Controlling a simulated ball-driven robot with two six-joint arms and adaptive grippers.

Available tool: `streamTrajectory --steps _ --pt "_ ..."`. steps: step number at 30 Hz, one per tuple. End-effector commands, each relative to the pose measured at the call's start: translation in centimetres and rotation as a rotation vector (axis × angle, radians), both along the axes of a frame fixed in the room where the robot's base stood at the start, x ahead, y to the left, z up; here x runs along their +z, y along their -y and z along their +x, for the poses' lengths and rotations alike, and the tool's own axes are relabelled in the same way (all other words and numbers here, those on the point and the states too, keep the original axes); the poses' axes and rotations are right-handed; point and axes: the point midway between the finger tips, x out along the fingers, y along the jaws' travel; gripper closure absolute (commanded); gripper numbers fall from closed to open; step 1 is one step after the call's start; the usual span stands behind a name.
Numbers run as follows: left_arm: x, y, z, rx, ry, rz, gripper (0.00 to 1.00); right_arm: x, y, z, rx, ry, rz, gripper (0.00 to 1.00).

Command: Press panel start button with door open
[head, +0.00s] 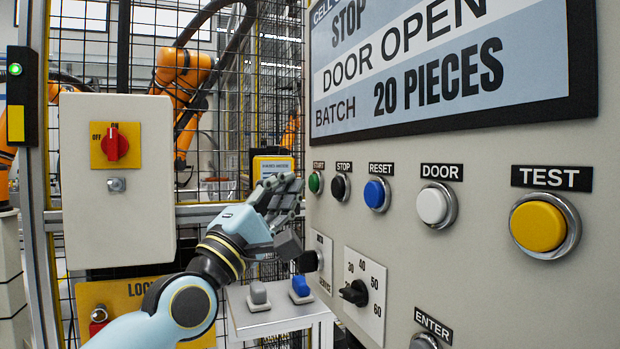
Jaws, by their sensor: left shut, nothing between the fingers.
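The control panel (480,245) fills the right side of the head view. Its green START button (316,183) is at the left end of the upper button row. My left gripper (292,188) reaches in from the left, shut and empty. Its fingertips are just left of the green button in the picture; I cannot tell the depth gap, but no contact shows. The display (440,62) reads STOP, DOOR OPEN, BATCH 20 PIECES. The door itself cannot be made out clearly. My right gripper is not in view.
Black STOP (341,187), blue RESET (376,195), white DOOR (434,206) and yellow TEST (539,227) buttons follow to the right. A rotary dial (355,292) sits below. A grey box with a red switch (116,144) stands left. Mesh fencing and an orange robot (182,75) are behind.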

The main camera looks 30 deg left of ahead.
Motion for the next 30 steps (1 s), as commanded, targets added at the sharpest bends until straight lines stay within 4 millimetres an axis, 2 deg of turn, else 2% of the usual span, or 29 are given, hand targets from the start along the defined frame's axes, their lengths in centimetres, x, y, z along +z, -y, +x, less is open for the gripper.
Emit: streamTrajectory --steps 14,24,30 --pt "0.1 -0.7 -0.8 -0.001 -0.001 0.001 1.0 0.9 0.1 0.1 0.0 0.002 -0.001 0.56" --pt "0.3 -3.0 -3.6 -0.002 -0.003 0.003 1.0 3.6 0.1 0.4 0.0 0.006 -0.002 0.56" --pt "0.1 -4.1 -4.9 -0.001 -0.002 0.001 1.0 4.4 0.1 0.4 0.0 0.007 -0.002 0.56"
